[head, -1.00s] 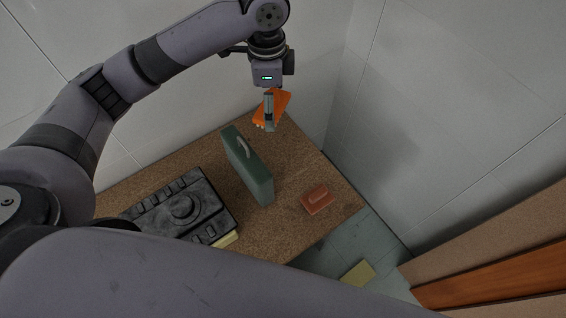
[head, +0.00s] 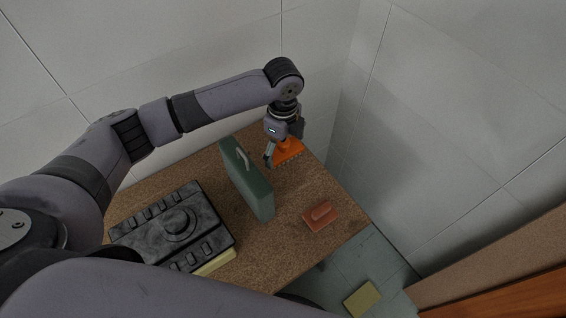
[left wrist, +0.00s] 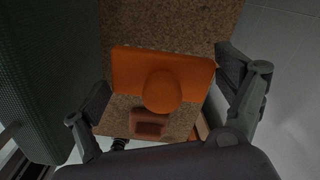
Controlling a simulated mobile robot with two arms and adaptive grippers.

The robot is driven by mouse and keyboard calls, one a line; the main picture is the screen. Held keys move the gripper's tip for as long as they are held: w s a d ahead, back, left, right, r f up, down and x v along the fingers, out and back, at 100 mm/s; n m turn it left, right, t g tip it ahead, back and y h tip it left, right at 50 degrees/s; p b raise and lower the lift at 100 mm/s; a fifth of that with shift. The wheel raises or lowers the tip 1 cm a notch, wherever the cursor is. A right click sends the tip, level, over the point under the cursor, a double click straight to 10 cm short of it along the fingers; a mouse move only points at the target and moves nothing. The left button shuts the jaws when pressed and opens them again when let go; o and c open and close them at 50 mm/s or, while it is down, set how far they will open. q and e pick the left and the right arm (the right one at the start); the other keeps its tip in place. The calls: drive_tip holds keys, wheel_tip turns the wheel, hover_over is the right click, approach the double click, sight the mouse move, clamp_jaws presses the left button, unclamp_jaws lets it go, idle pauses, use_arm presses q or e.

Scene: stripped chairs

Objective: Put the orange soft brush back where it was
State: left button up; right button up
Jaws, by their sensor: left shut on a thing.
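The orange soft brush (head: 290,150) is at the far corner of the brown table (head: 290,205), bristles down. My left gripper (head: 277,152) points down and is shut on it. In the left wrist view the brush (left wrist: 125,72) shows its orange back and round knob, between the two fingers of my left gripper (left wrist: 165,95). The bristles are at or just above the table top; I cannot tell whether they touch. My right gripper is not in view.
A green case (head: 250,188) with a handle stands just left of the brush. A black device (head: 150,232) lies further left, a yellow thing (head: 216,264) beside it. A reddish block with a handle (head: 321,216) lies near the right edge. Walls stand behind and right.

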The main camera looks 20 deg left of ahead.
use_arm(q)
drive_tip(key=shift+f, duration=3.7)
drive_tip(key=shift+f, duration=0.1)
drive_tip(key=o, duration=0.7)
drive_tip(key=shift+f, duration=0.1)
drive_tip(key=shift+o, duration=0.2)
wheel_tip(320, 180, up, 12)
drive_tip(key=shift+r, duration=0.2)
drive_tip(key=shift+r, duration=0.1)
